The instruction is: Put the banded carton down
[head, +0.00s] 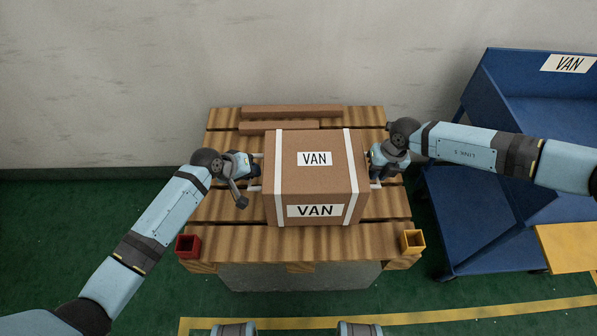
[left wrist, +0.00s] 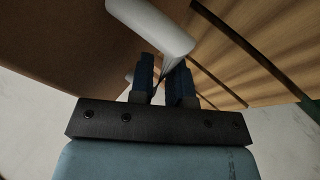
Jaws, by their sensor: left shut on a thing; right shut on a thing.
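The banded carton (head: 335,184) is a brown box with two white bands and "VAN" labels on its top and front. It is over the slatted wooden pallet top (head: 235,240), upright; whether it touches the slats I cannot tell. My left gripper (head: 256,173) is at the carton's left side, shut on a white handle there. In the left wrist view my left gripper (left wrist: 165,75) has its dark fingers at the white bar (left wrist: 150,25) beside the brown carton wall (left wrist: 75,35). My right gripper (head: 372,171) is at the carton's right side, shut on it; its fingertips are partly hidden.
Brown planks (head: 290,111) lie along the pallet's back. A blue cart labelled VAN (head: 500,200) stands to the right. A wall is behind.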

